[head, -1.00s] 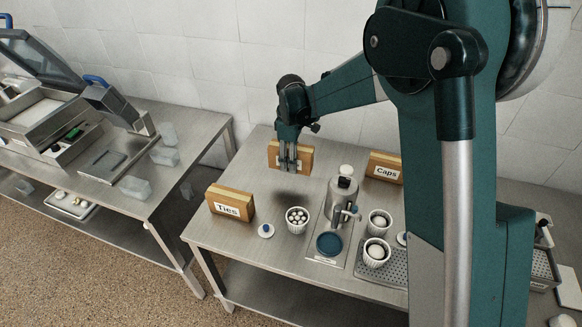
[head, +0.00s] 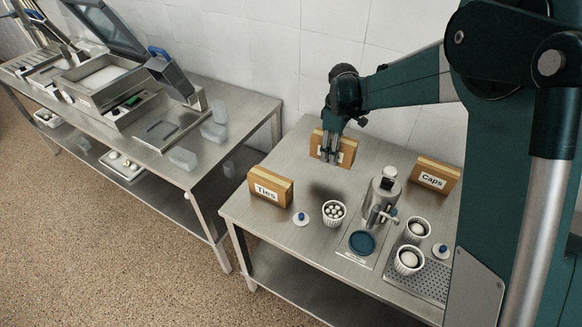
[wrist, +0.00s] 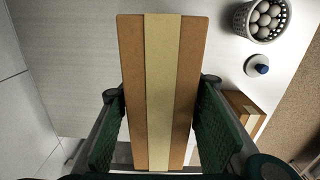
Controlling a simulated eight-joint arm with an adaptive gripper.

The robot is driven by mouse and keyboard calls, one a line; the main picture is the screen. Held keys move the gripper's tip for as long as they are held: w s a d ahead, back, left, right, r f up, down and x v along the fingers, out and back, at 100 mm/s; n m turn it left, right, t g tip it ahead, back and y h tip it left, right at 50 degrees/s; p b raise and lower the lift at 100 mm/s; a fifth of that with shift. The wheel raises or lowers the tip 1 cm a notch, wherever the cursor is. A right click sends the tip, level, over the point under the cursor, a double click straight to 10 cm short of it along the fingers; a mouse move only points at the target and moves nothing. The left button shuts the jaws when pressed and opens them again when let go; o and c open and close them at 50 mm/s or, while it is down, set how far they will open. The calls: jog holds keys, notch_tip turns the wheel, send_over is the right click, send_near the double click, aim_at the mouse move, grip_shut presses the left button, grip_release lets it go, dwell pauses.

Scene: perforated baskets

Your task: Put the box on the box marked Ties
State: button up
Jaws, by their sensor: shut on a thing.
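The held box (head: 348,152) is brown cardboard with a white label, mostly hidden behind the fingers. My gripper (head: 331,157) is shut on it and holds it upright above the back of the table, with a shadow in front. In the wrist view the held box (wrist: 162,95) shows its narrow edge with a pale tape stripe, between the green finger pads (wrist: 162,125). The box marked Ties (head: 270,187) stands at the table's left edge, left of and nearer than my gripper. A brown box, likely Ties, shows at the right of the wrist view (wrist: 243,112).
A box marked Caps (head: 432,178) stands at the right. Between are a perforated basket of white balls (head: 334,212), a lid with a blue knob (head: 301,219), a metal dispenser (head: 383,193) and two more baskets (head: 409,260). A second steel table (head: 235,110) stands left across a gap.

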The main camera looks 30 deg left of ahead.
notch_tip(320, 180, up, 10)
jog(key=p, duration=0.6)
send_over(270, 178)
jog(key=shift+f, duration=0.1)
jog(key=shift+f+p, duration=0.35)
jog(key=shift+f, duration=2.8)
jog(key=shift+f, duration=1.85)
jog(key=shift+f, duration=0.2)
jog(key=o, duration=1)
